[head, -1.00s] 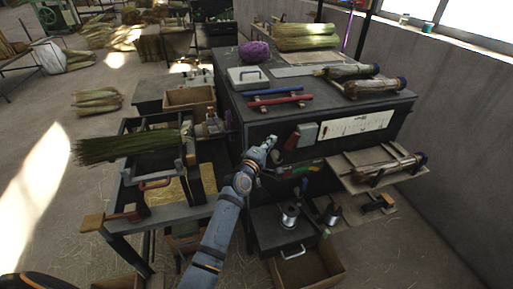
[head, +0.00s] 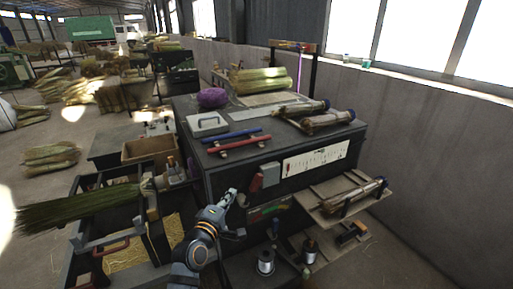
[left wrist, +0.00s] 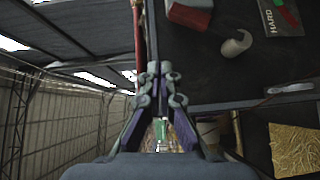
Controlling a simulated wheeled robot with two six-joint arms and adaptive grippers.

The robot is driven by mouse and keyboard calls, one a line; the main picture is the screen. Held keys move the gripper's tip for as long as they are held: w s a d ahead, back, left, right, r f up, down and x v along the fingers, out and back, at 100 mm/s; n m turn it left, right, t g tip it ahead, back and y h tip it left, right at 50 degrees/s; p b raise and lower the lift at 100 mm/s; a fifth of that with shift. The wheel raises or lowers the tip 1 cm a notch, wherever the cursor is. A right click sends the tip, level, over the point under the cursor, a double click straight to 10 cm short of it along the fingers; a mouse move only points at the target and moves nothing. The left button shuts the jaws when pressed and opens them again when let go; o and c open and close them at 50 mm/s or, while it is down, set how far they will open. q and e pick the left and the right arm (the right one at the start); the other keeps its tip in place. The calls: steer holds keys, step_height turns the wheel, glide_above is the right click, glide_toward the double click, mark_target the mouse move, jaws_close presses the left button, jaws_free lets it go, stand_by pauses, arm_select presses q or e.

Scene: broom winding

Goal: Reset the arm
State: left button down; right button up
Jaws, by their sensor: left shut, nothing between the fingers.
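My left gripper (head: 227,199) is in front of the dark workbench, close to its front face and below the red switch handle (head: 255,186). Its fingers are shut with nothing between them; they also show closed in the left wrist view (left wrist: 160,72). The left arm comes up from the bottom of the head view. My right gripper is in neither view. A broom of green bristles (head: 75,208) lies across the black frame at the left, its handle end toward the workbench.
On the workbench lie purple twine (head: 212,97), a grey box (head: 207,124), a blue bar (head: 231,135), a red bar (head: 239,145) and bundles (head: 327,120). A side shelf (head: 322,212) holds another bundle. Wire spools (head: 265,262) stand below. Open floor lies at the far left.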

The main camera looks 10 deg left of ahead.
arm_select(q)
steer(key=s+a+f+m+g, duration=0.2)
steer(key=s+f+m+g, duration=0.5)
steer(key=s+f, duration=0.4)
steer(key=s+a+f+m+g+y, duration=0.1)
steer(key=s+a+f+m+g, duration=0.15)
steer(key=s, duration=0.35)
steer(key=s+a+f+m+g+y, duration=0.1)
steer(key=s+a+m+g+y, duration=0.1)
steer(key=s+m, duration=0.3)
steer(key=s+a+f+m+g+y, duration=0.1)
steer(key=s+a+f+m+g, duration=0.1)
steer(key=s, duration=0.6)
step_height(320, 180, down, 26)
steer(key=a+f+g+b, duration=0.1)
steer(key=a+b, duration=0.1)
steer(key=a, duration=0.1)
steer(key=s+a+f+n+g+b, duration=0.1)
steer(key=s+f+b, duration=0.1)
steer(key=s+f, duration=1.8)
steer(key=shift+s+f, duration=0.3)
steer(key=shift+f, duration=0.05)
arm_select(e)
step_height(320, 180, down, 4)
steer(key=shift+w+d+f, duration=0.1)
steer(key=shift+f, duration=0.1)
arm_select(q)
steer(key=shift+s+a+g, duration=0.1)
steer(key=shift+a+g, duration=0.05)
steer(key=shift+g, duration=0.1)
